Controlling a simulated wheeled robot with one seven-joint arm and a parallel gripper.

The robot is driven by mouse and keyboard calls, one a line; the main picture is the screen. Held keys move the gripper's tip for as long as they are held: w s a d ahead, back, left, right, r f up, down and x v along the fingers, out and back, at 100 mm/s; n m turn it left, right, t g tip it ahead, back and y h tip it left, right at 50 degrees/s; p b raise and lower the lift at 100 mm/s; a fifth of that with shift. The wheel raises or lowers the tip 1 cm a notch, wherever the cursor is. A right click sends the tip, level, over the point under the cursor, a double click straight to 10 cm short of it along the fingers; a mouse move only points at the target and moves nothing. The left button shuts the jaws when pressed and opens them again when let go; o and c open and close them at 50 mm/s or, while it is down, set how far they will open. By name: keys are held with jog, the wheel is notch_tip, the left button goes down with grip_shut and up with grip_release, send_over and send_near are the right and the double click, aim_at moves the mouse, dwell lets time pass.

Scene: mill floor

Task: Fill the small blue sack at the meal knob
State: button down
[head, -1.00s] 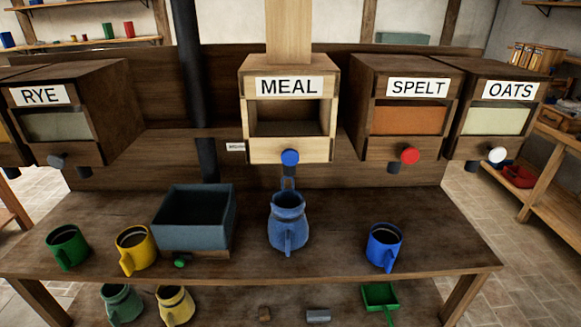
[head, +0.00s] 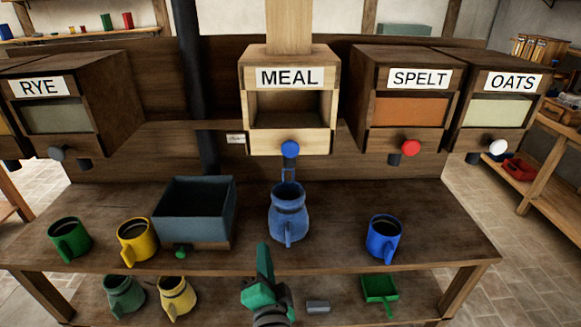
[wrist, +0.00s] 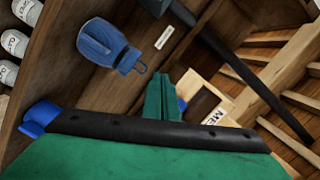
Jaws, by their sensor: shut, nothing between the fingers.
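The small blue sack (head: 288,214) stands upright on the bench, below the spout of the bin labelled MEAL. Its mouth faces up; I cannot see what is inside. The blue meal knob (head: 290,149) sits on the front of the pale wooden MEAL bin (head: 257,143), above the sack. My gripper (head: 263,248) is green, shut and empty, in front of the bench and low, left of the sack and apart from it. In the wrist view its fingers (wrist: 163,82) point towards the MEAL bin (wrist: 206,97), with the sack (wrist: 104,44) at the upper left; the knob is partly hidden behind the fingers.
Beside the sack stand a grey-blue open box (head: 222,225), a yellow mug (head: 136,240), a green mug (head: 70,238) and a blue mug (head: 384,237). RYE (head: 60,133), SPELT (head: 385,143) and OATS (head: 478,139) bins flank MEAL.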

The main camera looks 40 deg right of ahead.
jog(key=d+r+m+h, duration=0.1)
jog(key=d+r+m, duration=0.2)
jog(key=r, duration=0.4)
jog(key=d+r+m+h, duration=0.1)
jog(key=d+r+m, duration=0.3)
jog(key=r, duration=0.4)
jog(key=shift+w+d+g, duration=0.2)
jog(key=shift+d+g, duration=0.2)
jog(key=shift+d, duration=0.25)
